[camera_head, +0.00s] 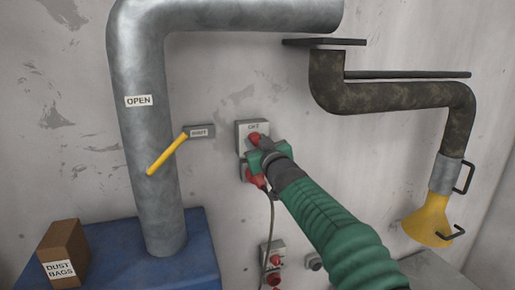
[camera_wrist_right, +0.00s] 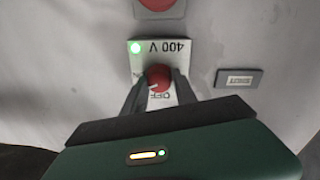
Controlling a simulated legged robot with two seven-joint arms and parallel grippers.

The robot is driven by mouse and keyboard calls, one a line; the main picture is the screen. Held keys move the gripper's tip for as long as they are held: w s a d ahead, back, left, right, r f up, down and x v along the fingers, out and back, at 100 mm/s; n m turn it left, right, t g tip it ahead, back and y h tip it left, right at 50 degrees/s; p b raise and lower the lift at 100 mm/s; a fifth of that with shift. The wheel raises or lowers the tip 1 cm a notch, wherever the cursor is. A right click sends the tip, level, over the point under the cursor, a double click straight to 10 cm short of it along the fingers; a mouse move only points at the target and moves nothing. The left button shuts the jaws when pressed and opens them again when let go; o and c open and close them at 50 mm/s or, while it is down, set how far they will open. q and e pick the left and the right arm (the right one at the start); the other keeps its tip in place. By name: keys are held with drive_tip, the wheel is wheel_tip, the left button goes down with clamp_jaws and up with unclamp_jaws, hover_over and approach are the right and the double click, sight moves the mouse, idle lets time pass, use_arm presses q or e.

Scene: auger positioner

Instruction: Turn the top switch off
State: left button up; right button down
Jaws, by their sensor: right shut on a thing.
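The top switch (camera_head: 243,129) is a grey box on the wall with a red knob (camera_head: 254,138), partly hidden by my gripper. My right gripper (camera_head: 259,146) reaches the switch from the lower right. In the wrist view its two fingers (camera_wrist_right: 158,82) are closed on either side of the red knob. The knob's exact angle is hard to tell. My left gripper is not in view.
A grey pipe (camera_head: 145,130) with a yellow lever (camera_head: 166,153) stands left. A red plug (camera_head: 255,179) with a cable sits just below the switch, and another switch box (camera_head: 272,260) is lower. A dark pipe (camera_head: 390,97) ends in a yellow funnel (camera_head: 430,220) at right.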

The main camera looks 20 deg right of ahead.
drive_tip(key=n+b, duration=0.2)
drive_tip(key=n, duration=0.8)
drive_tip(key=shift+n+y, duration=0.3)
drive_tip(key=shift+n, duration=1.8)
